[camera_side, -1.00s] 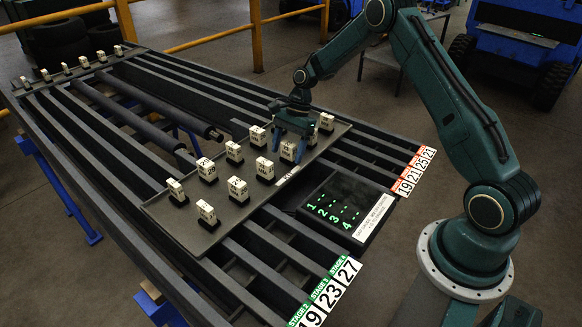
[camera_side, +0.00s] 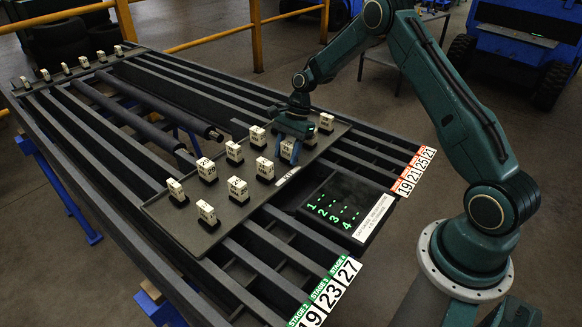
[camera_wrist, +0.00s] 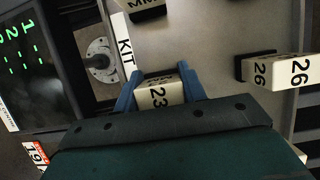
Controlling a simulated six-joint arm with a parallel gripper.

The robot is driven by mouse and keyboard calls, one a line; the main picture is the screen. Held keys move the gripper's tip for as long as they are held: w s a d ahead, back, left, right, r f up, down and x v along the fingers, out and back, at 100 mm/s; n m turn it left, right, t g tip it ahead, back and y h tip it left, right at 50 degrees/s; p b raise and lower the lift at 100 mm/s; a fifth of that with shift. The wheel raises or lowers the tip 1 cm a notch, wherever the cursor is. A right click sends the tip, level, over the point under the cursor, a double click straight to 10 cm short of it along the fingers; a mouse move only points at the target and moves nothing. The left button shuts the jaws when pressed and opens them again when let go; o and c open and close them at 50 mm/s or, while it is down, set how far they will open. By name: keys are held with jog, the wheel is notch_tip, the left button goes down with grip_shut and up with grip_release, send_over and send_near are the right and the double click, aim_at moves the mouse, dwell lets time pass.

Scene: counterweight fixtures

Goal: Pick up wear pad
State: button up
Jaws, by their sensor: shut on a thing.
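The wear pads are white numbered blocks in dark holders, standing in rows on the dark kit tray (camera_side: 160,212). My gripper (camera_side: 291,146) is low over the tray's right part, its blue fingers shut on one pad (camera_side: 287,151). In the wrist view my gripper (camera_wrist: 157,82) has a finger on each side of this pad (camera_wrist: 158,94), which reads 23. Its lower end is hidden, so I cannot tell whether it still touches its holder. Another pad, marked 26 (camera_wrist: 283,71), stands apart to the right.
Other pads, such as one at the tray's front (camera_side: 206,212), stand close around. A black display box (camera_side: 345,208) with green digits sits beside the tray. Small white blocks (camera_side: 82,62) line the far left edge. Open gaps lie between the dark rails.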

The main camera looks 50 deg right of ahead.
aim_at(286, 145)
jog(key=shift+r, duration=0.1)
notch_tip(286, 145, up, 20)
dwell(0.9)
jog(key=shift+a, duration=0.1)
dwell(0.5)
jog(key=s+a+f, duration=0.3)
jog(key=a, duration=0.7)
jog(key=s+a+f, duration=0.4)
jog(key=a, duration=0.6)
jog(key=s+a+f, duration=0.3)
jog(key=s, duration=0.4)
jog(key=s+a+f, duration=0.3)
jog(key=s+a, duration=0.1)
jog(key=s, duration=0.4)
jog(key=shift+s+f, duration=0.25)
jog(key=shift+f, duration=0.1)
